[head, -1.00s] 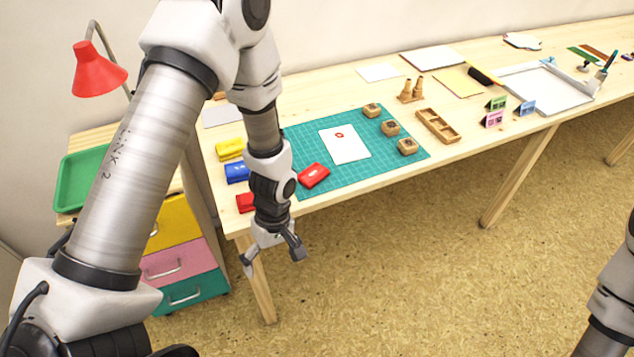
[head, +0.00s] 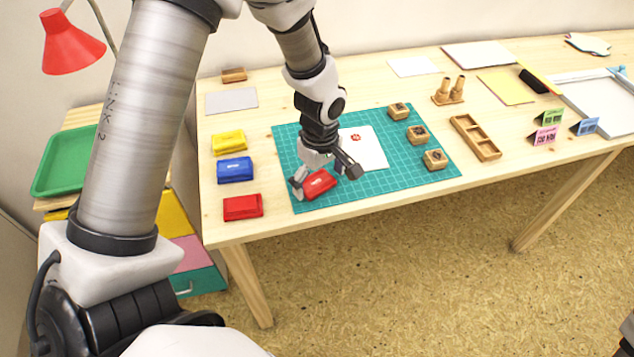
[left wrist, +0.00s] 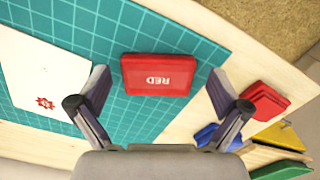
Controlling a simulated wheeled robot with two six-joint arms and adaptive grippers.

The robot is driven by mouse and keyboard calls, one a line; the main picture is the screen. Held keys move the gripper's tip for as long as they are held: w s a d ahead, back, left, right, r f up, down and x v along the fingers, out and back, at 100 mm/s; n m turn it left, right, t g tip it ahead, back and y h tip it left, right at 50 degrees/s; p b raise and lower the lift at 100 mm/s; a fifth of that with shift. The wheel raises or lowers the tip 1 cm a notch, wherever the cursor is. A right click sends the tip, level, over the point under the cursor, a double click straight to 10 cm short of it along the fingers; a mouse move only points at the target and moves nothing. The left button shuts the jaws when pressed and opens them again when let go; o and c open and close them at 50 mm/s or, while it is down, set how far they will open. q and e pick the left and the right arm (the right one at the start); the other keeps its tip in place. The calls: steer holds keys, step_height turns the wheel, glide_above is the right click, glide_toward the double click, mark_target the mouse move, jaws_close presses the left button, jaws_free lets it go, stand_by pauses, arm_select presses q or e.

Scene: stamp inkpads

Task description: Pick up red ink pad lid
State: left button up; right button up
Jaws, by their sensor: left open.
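The red ink pad lid (head: 319,185) lies on the teal cutting mat (head: 385,183), near its front left. In the left wrist view the lid (left wrist: 157,74) shows the word RED and sits between the spread fingers. My left gripper (head: 326,180) is open and above the lid, one finger to each side, with visible gaps in the wrist view (left wrist: 157,88). A red ink pad (head: 243,207) sits on the bare wood left of the mat.
A blue pad (head: 235,170) and a yellow pad (head: 228,142) stand behind the red pad. A white card with a red stamp mark (head: 372,155) lies on the mat. Several wooden stamps (head: 417,135) stand at its right.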

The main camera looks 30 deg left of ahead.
arm_select(q)
steer(key=shift+w+f, duration=0.3)
steer(key=shift+f, duration=0.15)
steer(key=shift+s+r, duration=0.25)
steer(key=shift+s, duration=0.15)
steer(key=c, duration=0.5)
steer(key=shift+c, duration=1.2)
